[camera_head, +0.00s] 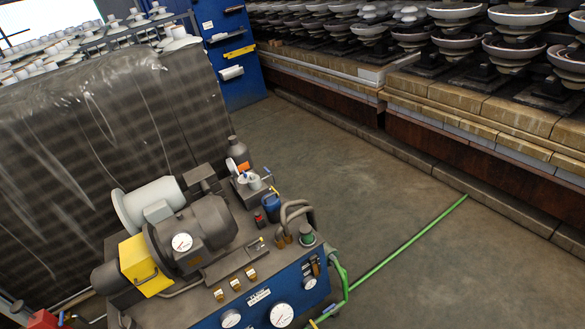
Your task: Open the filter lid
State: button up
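A hydraulic power unit (236,268) with a blue front panel stands at the lower centre. On its top a pale grey cylinder with a wide round flange (126,211) lies on its side, behind a dark motor (208,230). This may be the filter with its lid, but I cannot tell for sure. A small pot with a green band (307,234) stands at the unit's right end, beside bent hoses. No part is clearly seen standing open. My gripper is not in view.
A tall dark stack under clear wrap (110,130) stands behind the unit at left. A blue cabinet (232,60) is at the back. Insulators stand on a long ledge (470,110) at right. A green hose (405,243) crosses the otherwise clear floor (350,150).

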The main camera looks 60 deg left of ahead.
aim_at(271, 202)
jog(key=u, duration=0.05)
jog(key=i, duration=2.35)
jog(key=u, duration=2.75)
jog(key=i, duration=1)
